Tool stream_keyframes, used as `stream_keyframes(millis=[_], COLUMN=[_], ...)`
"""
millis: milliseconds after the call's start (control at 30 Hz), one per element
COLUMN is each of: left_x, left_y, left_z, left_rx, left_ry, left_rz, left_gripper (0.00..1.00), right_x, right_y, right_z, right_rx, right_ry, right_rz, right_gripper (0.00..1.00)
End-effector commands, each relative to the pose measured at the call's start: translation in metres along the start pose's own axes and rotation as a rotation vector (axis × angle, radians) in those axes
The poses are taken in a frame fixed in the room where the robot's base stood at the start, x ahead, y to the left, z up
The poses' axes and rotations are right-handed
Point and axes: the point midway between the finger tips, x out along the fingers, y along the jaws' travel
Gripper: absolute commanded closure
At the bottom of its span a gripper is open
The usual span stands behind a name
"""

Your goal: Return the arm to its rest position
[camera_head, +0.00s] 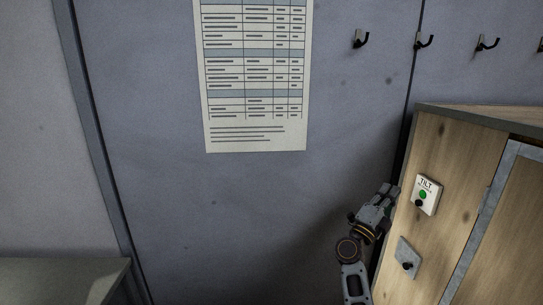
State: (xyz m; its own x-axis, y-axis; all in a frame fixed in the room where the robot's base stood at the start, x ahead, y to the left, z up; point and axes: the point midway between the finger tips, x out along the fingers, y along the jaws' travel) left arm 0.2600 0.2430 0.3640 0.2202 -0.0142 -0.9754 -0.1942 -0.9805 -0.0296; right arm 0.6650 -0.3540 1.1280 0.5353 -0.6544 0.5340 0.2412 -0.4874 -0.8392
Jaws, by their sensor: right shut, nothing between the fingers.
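My right gripper (389,192) is in the lower right of the head view, at the end of my right arm, which comes up from the bottom edge. Its fingers are together with nothing between them, pointing up and to the right. It appears just left of the wooden cabinet's side face. I cannot tell whether it touches the wood. My left gripper is not in view.
The wooden cabinet (453,160) at right carries a TILT switch box (426,194) with a green indicator and a grey plate with a black knob (408,265). A paper chart (255,75) and hooks (361,39) are on the wall. A grey surface (60,280) is lower left.

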Motion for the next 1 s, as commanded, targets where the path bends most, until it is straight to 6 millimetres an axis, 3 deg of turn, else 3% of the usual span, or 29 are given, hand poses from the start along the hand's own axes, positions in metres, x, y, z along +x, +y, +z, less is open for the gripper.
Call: stream_keyframes(millis=[233,1000], left_x=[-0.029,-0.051], left_y=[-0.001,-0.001], left_z=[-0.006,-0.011], left_rx=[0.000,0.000], left_ry=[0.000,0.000], left_rz=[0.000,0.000], left_gripper=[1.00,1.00], right_x=[0.017,0.030], right_y=[-0.025,-0.045], right_z=[-0.004,-0.007], right_rx=[-0.001,-0.001], right_ry=[0.002,0.004], right_rz=[-0.003,-0.004], right_gripper=[1.00,1.00])
